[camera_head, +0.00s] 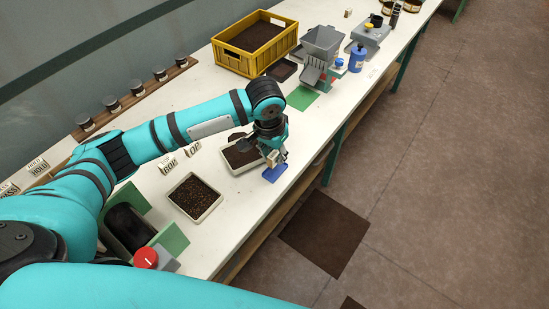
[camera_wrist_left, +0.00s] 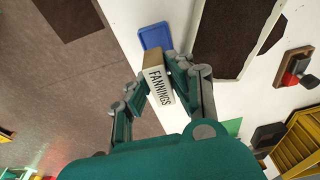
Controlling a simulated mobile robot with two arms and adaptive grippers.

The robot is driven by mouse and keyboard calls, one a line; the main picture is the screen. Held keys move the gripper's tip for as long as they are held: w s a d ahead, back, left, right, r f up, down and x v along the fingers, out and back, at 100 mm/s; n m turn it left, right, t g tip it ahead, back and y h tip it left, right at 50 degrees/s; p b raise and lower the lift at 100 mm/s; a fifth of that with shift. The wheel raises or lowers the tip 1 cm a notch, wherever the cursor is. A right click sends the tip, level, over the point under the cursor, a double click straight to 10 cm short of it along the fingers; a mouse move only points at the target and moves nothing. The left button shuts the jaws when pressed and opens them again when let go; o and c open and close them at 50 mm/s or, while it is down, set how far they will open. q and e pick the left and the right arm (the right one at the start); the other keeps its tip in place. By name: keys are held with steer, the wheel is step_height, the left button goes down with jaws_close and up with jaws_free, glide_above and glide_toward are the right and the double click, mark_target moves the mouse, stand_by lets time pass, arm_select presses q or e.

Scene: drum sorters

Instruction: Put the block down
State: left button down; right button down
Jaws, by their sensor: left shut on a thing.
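My left gripper (camera_head: 274,154) is above the front edge of the white bench and shut on a cream block (camera_wrist_left: 159,86). The block is lettered FANNINGS in the left wrist view, and its long side lies between the two fingers. A small blue mat or tray (camera_head: 274,173) is just beneath the gripper in the head view. In the left wrist view the blue piece (camera_wrist_left: 154,36) is just beyond the block's far end. I cannot tell whether the block touches it. My right gripper is not in view.
Trays of dark tea (camera_head: 195,197) and (camera_head: 232,158) stand on the bench (camera_head: 232,212), with blocks lettered BOP (camera_head: 168,165) and OP (camera_head: 192,149) behind them. A yellow crate (camera_head: 231,60) and a grey hopper (camera_head: 322,42) stand farther along. The bench's front edge is close.

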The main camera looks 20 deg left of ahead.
mark_target(274, 171)
arm_select(q)
steer(key=shift+w+a+f, duration=0.1)
steer(key=shift+a+f, duration=0.05)
steer(key=shift+f, duration=0.05)
step_height(274, 171, down, 2)
steer(key=shift+f+p, duration=0.1)
steer(key=shift+p, duration=0.3)
steer(key=shift+f, duration=0.45)
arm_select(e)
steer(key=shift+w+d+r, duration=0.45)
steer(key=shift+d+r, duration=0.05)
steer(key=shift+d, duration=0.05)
arm_select(q)
steer(key=shift+f, duration=0.1)
steer(key=shift+f, duration=0.5)
steer(key=c, duration=1.5)
jaws_free()
steer(key=shift+c, duration=0.2)
steer(key=shift+o, duration=0.3)
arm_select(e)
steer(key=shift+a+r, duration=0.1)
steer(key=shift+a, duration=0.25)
